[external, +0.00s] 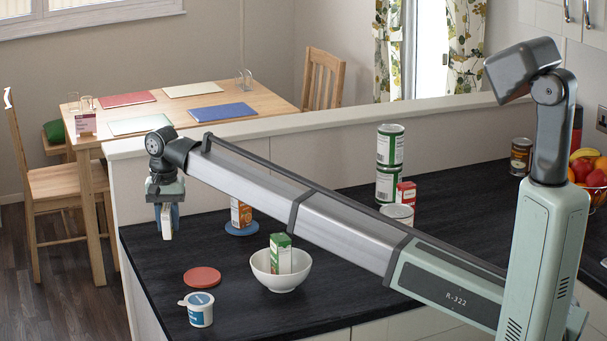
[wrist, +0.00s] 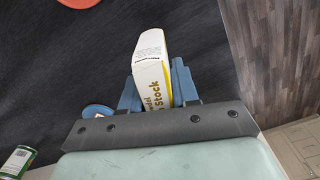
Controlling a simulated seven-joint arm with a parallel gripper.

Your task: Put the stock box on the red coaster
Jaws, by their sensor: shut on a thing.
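The stock box (external: 167,224) is white and yellow. My gripper (external: 164,208) is shut on it and holds it above the left end of the dark counter. In the wrist view the box (wrist: 152,68), with "Stock" printed on its side, sits between the blue fingers of my gripper (wrist: 155,85). The red coaster (external: 202,277) lies flat and empty on the counter, nearer the camera and to the right of the box. Part of the red coaster (wrist: 79,3) shows at the top left edge of the wrist view.
A white and blue tub (external: 200,309) stands just in front of the red coaster. A white bowl (external: 281,280) holds a green carton (external: 280,252). A blue coaster (external: 241,230) bears an orange-brown box (external: 240,213). Stacked cans (external: 390,147) stand farther right. The counter's left edge is close.

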